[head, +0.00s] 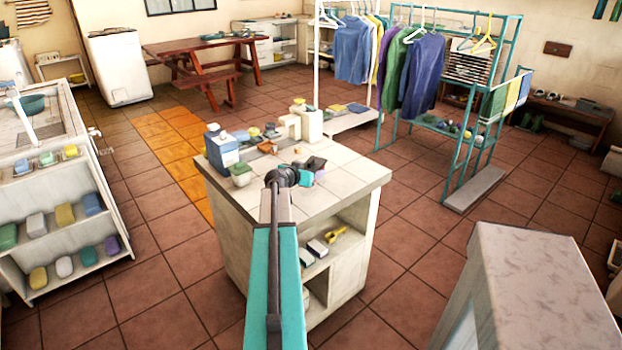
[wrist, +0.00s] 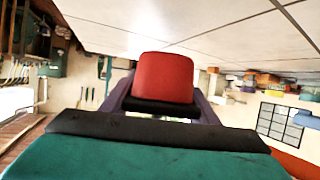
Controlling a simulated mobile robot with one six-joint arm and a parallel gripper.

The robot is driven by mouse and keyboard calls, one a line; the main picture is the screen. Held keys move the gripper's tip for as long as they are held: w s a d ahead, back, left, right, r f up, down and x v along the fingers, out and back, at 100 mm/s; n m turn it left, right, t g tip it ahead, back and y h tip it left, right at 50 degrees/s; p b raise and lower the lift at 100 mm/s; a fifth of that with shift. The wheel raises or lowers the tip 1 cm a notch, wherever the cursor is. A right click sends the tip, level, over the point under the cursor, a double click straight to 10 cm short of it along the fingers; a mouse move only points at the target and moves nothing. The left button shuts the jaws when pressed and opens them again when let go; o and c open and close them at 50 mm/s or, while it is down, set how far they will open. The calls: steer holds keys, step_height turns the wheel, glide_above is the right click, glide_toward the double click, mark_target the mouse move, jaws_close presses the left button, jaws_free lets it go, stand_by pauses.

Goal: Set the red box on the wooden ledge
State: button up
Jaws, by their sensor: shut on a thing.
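The red box (wrist: 165,78) is a small block with rounded edges, seen in the wrist view. My gripper (wrist: 163,100) is shut on it, with a purple-grey finger on each side. The wrist view looks upside down, with a pale tiled top across its upper part, close to the box. I cannot tell whether box and tiles touch. In the head view my arm reaches over the tiled counter (head: 340,190); the gripper's end is largely hidden and I cannot make out the red box there. I cannot tell for sure which surface is the wooden ledge.
A blue-and-white box (head: 222,150), a green pot (head: 241,175) and several small things crowd the counter's back and left. A clothes rack (head: 460,110) stands behind. A wooden table (head: 200,45) and a low wooden bench (head: 565,112) are farther off. A grey-topped block (head: 540,290) stands front right.

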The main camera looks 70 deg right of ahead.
steer(key=shift+w+d, duration=0.15)
steer(key=shift+d, duration=0.35)
steer(key=shift+a+f+p, duration=0.1)
steer(key=shift+f+p, duration=0.5)
steer(key=shift+f, duration=1.2)
steer(key=shift+f, duration=0.15)
steer(key=o, duration=1.1)
steer(key=shift+r, duration=0.2)
steer(key=shift+a, duration=0.25)
steer(key=shift+b+v, duration=1.3)
steer(key=shift+v, duration=4.5)
steer(key=shift+d+r, duration=0.1)
